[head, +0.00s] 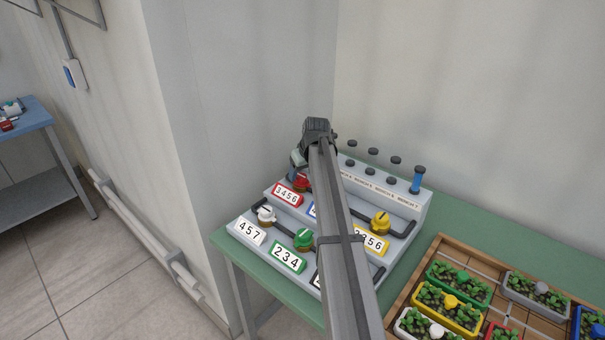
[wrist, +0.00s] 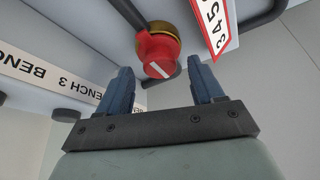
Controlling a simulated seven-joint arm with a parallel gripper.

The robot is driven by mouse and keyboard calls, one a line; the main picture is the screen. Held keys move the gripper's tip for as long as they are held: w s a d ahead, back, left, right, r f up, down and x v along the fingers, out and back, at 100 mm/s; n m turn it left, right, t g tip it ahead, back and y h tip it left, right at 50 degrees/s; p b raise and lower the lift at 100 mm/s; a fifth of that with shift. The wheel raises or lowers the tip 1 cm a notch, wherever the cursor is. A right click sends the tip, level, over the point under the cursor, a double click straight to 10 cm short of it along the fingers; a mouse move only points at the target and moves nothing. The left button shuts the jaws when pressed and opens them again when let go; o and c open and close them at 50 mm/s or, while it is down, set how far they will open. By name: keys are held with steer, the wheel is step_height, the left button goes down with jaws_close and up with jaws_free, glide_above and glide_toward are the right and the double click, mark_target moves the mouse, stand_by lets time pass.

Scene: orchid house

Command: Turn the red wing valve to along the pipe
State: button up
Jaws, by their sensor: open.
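The red wing valve (head: 302,185) is on the grey panel, behind its red label "3456" (head: 287,194), partly hidden by my arm and gripper. In the wrist view the red valve (wrist: 155,55) has a brass collar and a white line across its face. A dark pipe (wrist: 128,14) runs up to it; I cannot tell surely how the wing lies against the pipe. My gripper (wrist: 160,70) is open and empty, its two blue fingers pointing at the valve, which appears between and just beyond the tips. In the head view my gripper (head: 297,163) is just above the valve.
Nearby on the panel are a white valve (head: 266,214), a green valve (head: 304,238) and a yellow valve (head: 380,221). A raised back row holds dark round plugs and a blue cylinder (head: 417,180). A wooden tray (head: 433,252) of planters lies right; a wall stands close left.

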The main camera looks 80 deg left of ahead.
steer(key=v, duration=1.3)
